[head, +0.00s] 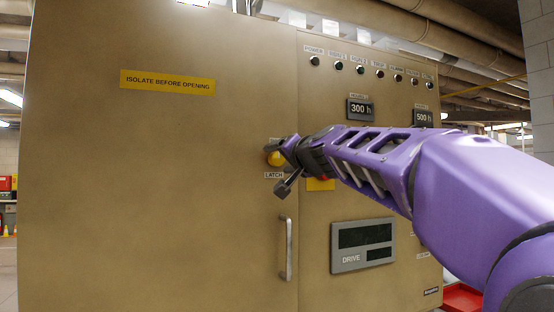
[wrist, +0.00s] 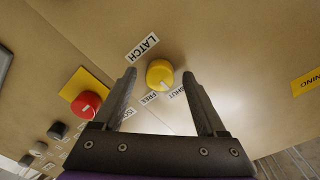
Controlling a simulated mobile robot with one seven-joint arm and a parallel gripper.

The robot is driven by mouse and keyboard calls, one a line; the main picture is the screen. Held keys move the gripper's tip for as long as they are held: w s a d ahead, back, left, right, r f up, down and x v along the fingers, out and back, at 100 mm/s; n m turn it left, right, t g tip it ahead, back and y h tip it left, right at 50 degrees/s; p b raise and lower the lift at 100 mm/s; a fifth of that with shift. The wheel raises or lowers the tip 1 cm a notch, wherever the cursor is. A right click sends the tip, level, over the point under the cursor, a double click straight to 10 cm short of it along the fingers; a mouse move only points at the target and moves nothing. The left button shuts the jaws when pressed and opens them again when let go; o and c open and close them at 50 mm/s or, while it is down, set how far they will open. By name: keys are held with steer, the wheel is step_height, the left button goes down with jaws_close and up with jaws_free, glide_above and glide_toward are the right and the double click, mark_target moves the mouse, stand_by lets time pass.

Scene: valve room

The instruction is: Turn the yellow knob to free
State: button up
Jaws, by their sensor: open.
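The yellow knob (wrist: 160,74) sits on the tan cabinet door by a LATCH label (wrist: 142,47). FREE (wrist: 156,98) and SHUT (wrist: 177,93) labels lie on its near side in the wrist view. A small pale mark on the knob points toward these labels, seemingly nearer SHUT, but it is too small to be sure. My gripper (wrist: 160,76) is open, with one finger on each side of the knob and gaps visible on both sides. In the head view the knob (head: 273,157) is partly hidden behind my gripper (head: 286,166).
A red button on a yellow plate (wrist: 85,103) is close beside my gripper's left finger in the wrist view. A vertical door handle (head: 287,248) stands below the knob. The DRIVE display (head: 362,245) is at the lower right. The left of the door (head: 130,200) is clear.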

jaws_close()
stand_by(0.4)
steer(key=shift+m, duration=0.4)
steer(key=m+p, duration=0.1)
steer(key=m, duration=0.3)
steer(key=shift+r, duration=0.1)
steer(key=m+p, duration=0.1)
steer(key=m, duration=0.3)
steer(key=shift+p, duration=0.3)
steer(key=m+p, duration=0.1)
steer(key=m, duration=0.3)
steer(key=shift+m, duration=0.4)
steer(key=shift+m+g+p, duration=0.3)
steer(key=shift+m+p, duration=0.45)
steer(key=shift+m, duration=1.15)
